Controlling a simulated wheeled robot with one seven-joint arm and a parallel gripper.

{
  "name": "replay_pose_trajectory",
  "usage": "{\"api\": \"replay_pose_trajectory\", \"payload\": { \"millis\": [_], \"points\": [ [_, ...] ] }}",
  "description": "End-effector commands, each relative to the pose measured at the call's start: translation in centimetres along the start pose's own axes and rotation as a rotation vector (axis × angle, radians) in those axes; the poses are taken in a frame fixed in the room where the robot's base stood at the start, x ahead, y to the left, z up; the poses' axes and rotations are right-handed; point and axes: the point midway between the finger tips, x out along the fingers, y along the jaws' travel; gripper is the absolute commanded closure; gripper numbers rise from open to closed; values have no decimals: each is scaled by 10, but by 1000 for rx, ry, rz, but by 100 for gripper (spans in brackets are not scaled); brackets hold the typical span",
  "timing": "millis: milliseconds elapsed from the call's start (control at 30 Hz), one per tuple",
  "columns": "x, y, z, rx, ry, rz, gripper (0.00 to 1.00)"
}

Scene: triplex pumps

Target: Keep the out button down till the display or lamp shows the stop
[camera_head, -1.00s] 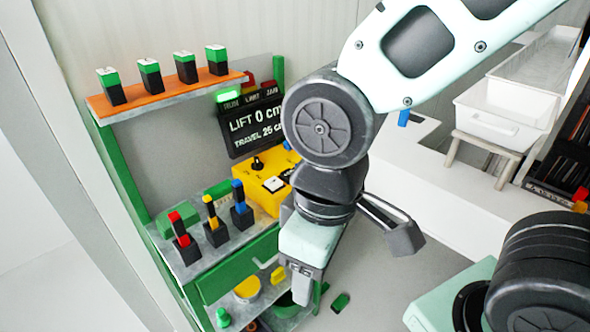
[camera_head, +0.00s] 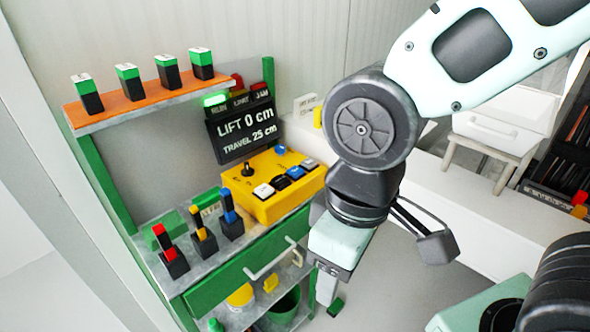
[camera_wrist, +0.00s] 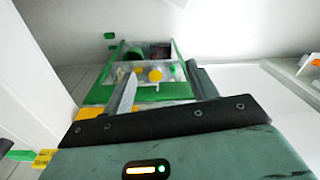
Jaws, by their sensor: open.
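The yellow control box (camera_head: 268,207) sits on the green bench's top. On its top are a black knob (camera_head: 248,170), a blue round button and a row of white, black, blue and light blue buttons (camera_head: 290,176). I cannot read which is the out button. The black display (camera_head: 245,132) behind it reads LIFT 0 cm, TRAVEL 25 cm. Of the lamps above it, the green RUN lamp (camera_head: 215,99) is lit; LIMIT and JAM look dark. My gripper (camera_head: 330,285) is open, right of the bench and apart from the box. Its fingers (camera_wrist: 165,95) show in the wrist view.
An orange shelf (camera_head: 150,101) holds several green-and-black blocks. Red, yellow and blue handled blocks (camera_head: 203,240) stand on the bench's left. A green drawer with a handle (camera_head: 270,262) sits below. A white counter with a bin (camera_head: 500,130) stands at the right.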

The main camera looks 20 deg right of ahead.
Motion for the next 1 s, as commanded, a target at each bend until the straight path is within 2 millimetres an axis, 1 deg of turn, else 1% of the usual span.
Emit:
{"api": "replay_pose_trajectory", "payload": {
  "millis": [367, 400, 467, 500, 600, 1000],
  "points": [
    [0, 0, 0, 0, 0, 0, 42],
    [0, 0, 0, 0, 0, 0, 47],
    [0, 0, 0, 0, 0, 0, 64],
    [0, 0, 0, 0, 0, 0, 75],
    [0, 0, 0, 0, 0, 0, 100],
    [0, 0, 0, 0, 0, 0, 100]
  ]
}}
